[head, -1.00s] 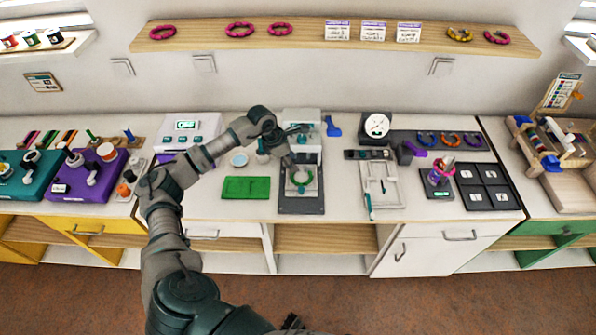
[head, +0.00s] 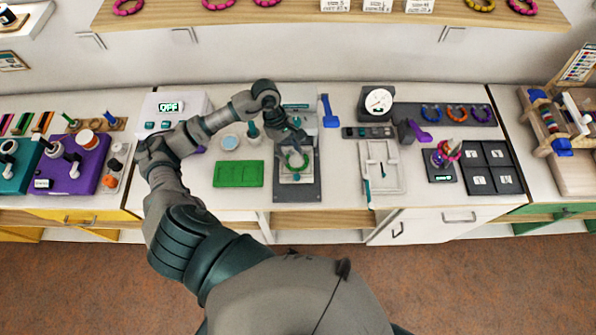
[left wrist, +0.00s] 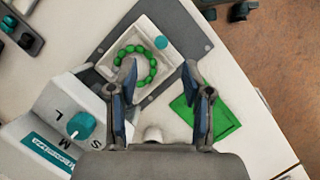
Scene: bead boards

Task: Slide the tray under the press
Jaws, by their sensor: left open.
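The pale tray (head: 297,178) lies on a dark grey base plate (head: 297,192) in front of the press (head: 300,122). A ring of green beads (head: 288,166) lies on the tray. In the left wrist view the tray (left wrist: 174,60) shows with the green bead ring (left wrist: 121,60) and a teal knob (left wrist: 161,42) at one corner. My left gripper (left wrist: 160,76) is open and empty, above the tray's edge. In the head view my left gripper (head: 293,141) hangs between press and tray and hides part of both. My right gripper is not in view.
A green mat (head: 238,174) lies left of the base plate. The press housing with a size dial (left wrist: 81,125) shows at the lower left of the wrist view. A white tray-like board (head: 382,177) and a round gauge (head: 378,102) stand to the right.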

